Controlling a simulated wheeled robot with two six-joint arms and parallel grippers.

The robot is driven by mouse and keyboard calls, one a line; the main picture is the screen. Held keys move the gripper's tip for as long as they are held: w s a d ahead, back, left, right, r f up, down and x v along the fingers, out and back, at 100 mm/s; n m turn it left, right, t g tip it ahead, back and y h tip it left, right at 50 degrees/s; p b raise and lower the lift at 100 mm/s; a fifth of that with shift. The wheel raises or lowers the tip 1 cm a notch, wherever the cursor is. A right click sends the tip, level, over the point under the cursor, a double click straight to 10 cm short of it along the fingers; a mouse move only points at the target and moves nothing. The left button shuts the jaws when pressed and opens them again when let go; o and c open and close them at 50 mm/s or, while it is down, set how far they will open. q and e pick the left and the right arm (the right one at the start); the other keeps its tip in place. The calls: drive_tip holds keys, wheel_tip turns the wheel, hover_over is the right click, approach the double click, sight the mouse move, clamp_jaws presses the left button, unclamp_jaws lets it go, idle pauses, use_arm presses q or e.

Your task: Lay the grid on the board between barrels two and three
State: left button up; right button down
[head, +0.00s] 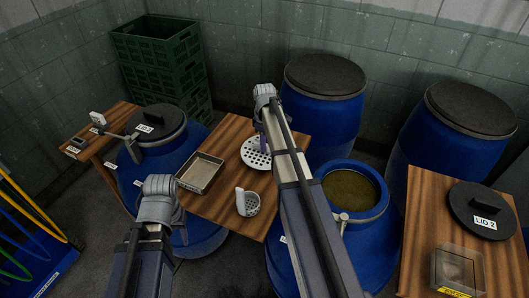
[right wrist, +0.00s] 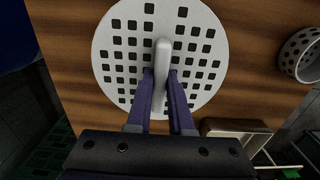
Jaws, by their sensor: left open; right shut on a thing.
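The grid is a pale round plate with square holes and an upright handle. In the head view the grid (head: 254,155) is at the middle board's (head: 225,150) far right part, partly hidden by my right arm. In the right wrist view the grid (right wrist: 120,65) is flat over the wood; I cannot tell whether it touches. My right gripper (right wrist: 161,75) is shut on its handle; in the head view the right gripper (head: 261,138) is over the grid. My left gripper (head: 160,186) is open, left of the board's near part; its fingertips are hard to make out.
A metal tray (head: 200,173) and a perforated cup (head: 248,204) stand on the middle board. An open barrel (head: 349,191) with murky liquid is to its right, a lidded barrel (head: 165,165) to its left. The right board (head: 424,215) holds LID 2 (head: 484,208) and a clear box (head: 458,268).

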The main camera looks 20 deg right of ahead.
wheel_tip(320, 180, down, 3)
drive_tip(key=shift+f+b, duration=0.2)
drive_tip(key=shift+b, duration=1.05)
drive_tip(key=shift+r, duration=0.15)
drive_tip(key=c, duration=1.3)
unclamp_jaws()
drive_tip(key=shift+f, duration=0.2)
drive_tip(key=o, duration=0.5)
drive_tip(key=shift+r, duration=0.15)
